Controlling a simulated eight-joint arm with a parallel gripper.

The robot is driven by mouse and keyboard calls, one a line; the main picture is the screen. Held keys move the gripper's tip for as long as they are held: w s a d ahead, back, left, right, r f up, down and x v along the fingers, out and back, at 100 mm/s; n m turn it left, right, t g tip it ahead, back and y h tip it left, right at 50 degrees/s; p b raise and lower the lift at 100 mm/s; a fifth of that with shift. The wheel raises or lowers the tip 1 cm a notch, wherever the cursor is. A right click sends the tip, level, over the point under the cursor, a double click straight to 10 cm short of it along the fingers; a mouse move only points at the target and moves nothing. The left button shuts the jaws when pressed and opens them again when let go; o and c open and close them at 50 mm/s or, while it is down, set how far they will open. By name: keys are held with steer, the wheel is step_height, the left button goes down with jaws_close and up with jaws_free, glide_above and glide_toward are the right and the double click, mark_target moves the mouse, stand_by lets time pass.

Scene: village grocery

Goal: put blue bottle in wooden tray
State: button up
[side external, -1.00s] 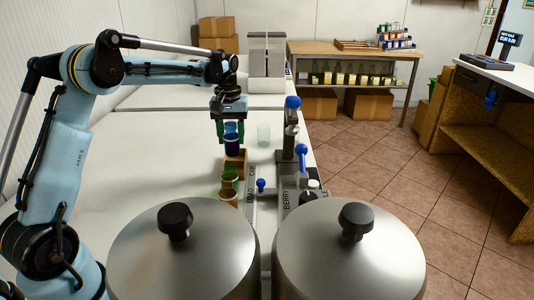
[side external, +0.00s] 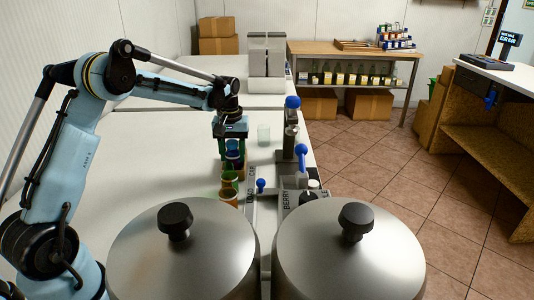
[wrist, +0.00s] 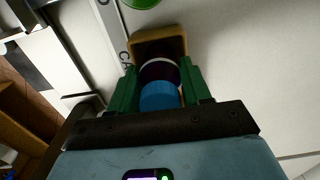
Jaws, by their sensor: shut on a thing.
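The blue bottle (side external: 234,157) is dark blue with a lighter blue cap, and it is upright between the green fingers of my gripper (side external: 232,141). The wrist view shows its blue cap (wrist: 160,97) between the fingers of my gripper (wrist: 160,88), which is shut on it. The wooden tray (wrist: 158,46) is a small brown box directly at the bottle, its far end in sight in the wrist view. In the side view the tray is mostly hidden behind the bottle and cups. Whether the bottle's base touches the tray floor is hidden.
A metal dispenser with blue knobs (side external: 292,102) is close on the right. The white counter (side external: 165,160) is clear on the left.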

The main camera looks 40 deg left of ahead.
steer(key=shift+f, duration=0.4)
stand_by(0.6)
steer(key=o, duration=1.5)
steer(key=shift+r, duration=4)
